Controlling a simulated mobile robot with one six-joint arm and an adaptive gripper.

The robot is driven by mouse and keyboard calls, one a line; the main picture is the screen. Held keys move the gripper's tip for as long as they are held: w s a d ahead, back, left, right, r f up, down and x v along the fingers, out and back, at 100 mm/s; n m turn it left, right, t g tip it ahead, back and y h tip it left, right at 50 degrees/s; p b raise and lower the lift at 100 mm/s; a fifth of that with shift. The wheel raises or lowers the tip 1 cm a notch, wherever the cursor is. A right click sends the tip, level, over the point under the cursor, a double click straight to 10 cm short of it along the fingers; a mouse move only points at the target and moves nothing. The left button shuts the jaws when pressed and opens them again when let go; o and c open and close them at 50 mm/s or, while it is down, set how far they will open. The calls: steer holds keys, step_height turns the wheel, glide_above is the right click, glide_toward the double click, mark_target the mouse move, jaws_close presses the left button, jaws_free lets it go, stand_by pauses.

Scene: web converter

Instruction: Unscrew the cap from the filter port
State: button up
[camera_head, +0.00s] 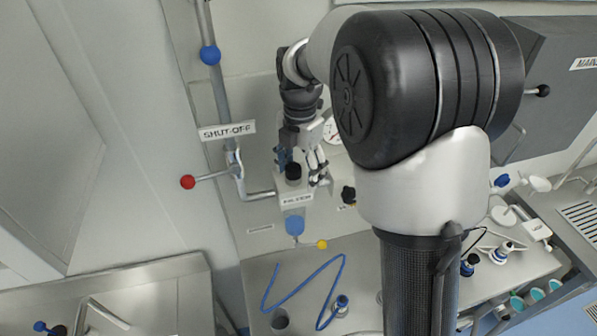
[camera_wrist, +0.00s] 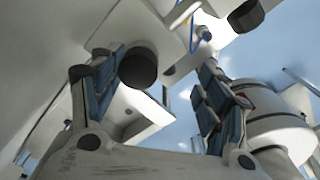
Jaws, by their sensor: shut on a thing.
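The black round cap (camera_head: 293,172) sits on top of the filter port (camera_head: 292,190), above the FILTER label, in the head view. My gripper (camera_head: 302,168) reaches down to it from above, with one finger on each side. In the wrist view the cap (camera_wrist: 137,70) lies between the blue-padded fingers of my gripper (camera_wrist: 160,68), close against the left one. A gap shows between the cap and the right finger there. My gripper is shut on the cap. The seam between cap and port is too small to make out.
A red-knobbed shut-off lever (camera_head: 188,182) stands to the left. A black knob (camera_head: 348,194) and a gauge (camera_head: 332,130) are close on the right. A blue hose (camera_head: 300,290) lies on the bench.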

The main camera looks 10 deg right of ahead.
mark_target(288, 167)
steer(key=shift+w+a+m, duration=1.1)
steer(key=shift+a+m, duration=0.05)
steer(key=shift+m, duration=0.55)
steer(key=shift+c, duration=0.2)
steer(key=shift+s, duration=0.1)
steer(key=shift+d, duration=0.1)
steer(key=shift+s+m, duration=0.1)
steer(key=shift+m, duration=0.2)
steer(key=m+p, duration=0.1)
steer(key=m, duration=0.2)
steer(key=shift+d+f+m, duration=0.1)
steer(key=shift+m, duration=0.2)
steer(key=m, duration=0.4)
steer(key=shift+w, duration=0.25)
